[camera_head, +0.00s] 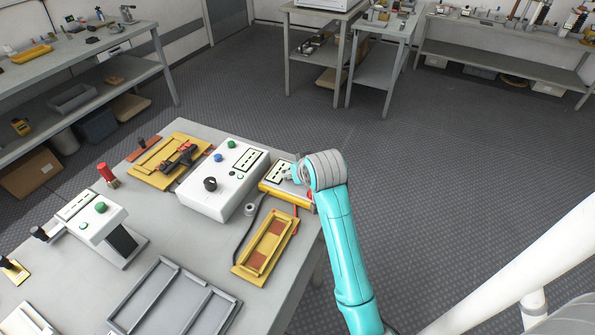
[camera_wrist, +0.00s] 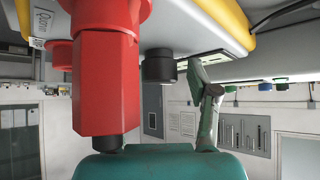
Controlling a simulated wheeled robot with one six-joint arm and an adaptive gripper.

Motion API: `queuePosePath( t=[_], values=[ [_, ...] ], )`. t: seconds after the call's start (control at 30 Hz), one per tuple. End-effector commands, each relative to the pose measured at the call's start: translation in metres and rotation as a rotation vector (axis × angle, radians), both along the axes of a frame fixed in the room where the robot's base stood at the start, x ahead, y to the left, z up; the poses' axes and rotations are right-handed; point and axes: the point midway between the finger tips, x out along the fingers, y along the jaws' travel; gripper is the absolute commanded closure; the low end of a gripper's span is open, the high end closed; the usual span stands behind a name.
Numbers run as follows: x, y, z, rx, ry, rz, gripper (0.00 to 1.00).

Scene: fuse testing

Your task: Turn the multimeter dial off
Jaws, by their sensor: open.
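The multimeter (camera_head: 284,181) is a yellow-edged box with a pale face, at the table's right edge in the head view. My gripper (camera_head: 292,173) is at its right end and covers part of it. In the wrist view the multimeter's yellow edge (camera_wrist: 233,22) is at the top, and a black round knob (camera_wrist: 158,67), apparently the dial, sticks out from it. One finger of my gripper (camera_wrist: 160,88) shows to the right of the knob, apart from it. The other finger is hidden behind a large red plug (camera_wrist: 106,82). The gripper is open; the dial's setting cannot be read.
A white control box (camera_head: 218,188) with a black knob stands left of the multimeter. A yellow tray (camera_head: 243,268) lies in front. A red plug also shows at the multimeter's right end (camera_head: 309,195). Open floor lies right of the table.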

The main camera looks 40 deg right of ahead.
Motion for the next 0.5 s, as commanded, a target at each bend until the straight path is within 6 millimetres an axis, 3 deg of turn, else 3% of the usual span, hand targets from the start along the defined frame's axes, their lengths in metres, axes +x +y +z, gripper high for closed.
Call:
queuePosePath(
  t=[0.17, 0.5],
  values=[
    [-0.010, 0.004, 0.012, -0.001, -0.003, 0.000, 0.41],
    [-0.052, 0.024, 0.059, -0.001, -0.003, 0.000, 0.41]
  ],
)
